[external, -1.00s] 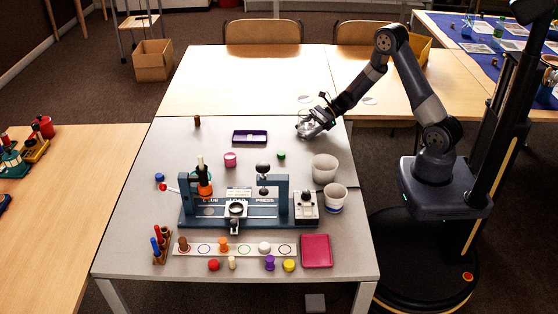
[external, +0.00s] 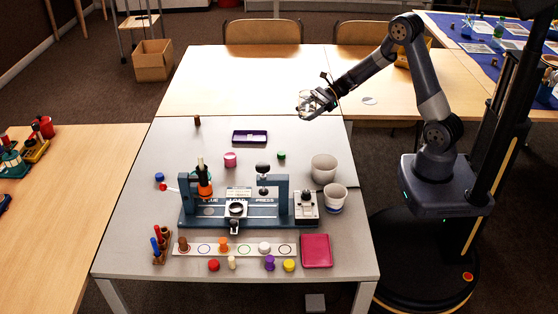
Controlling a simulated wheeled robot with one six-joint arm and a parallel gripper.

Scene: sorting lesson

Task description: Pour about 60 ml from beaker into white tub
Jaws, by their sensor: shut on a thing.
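My gripper (external: 318,98) is shut on the clear beaker (external: 309,106) and holds it above the far right part of the grey table. The beaker is small and glassy here, so its liquid level and exact tilt cannot be told. A white tub (external: 323,169) stands on the table's right side, nearer than my gripper. A second whitish tub (external: 335,200) with blue near its base stands just in front of it. My gripper is beyond both tubs and apart from them. The inside of each tub is not clear at this size.
A blue press stand (external: 225,211) fills the middle of the grey table (external: 135,235), left of the tubs. A purple tray (external: 250,137), pink cup (external: 230,159) and green cap (external: 281,155) lie left of the tubs. A magenta tray (external: 316,251) is at the front right.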

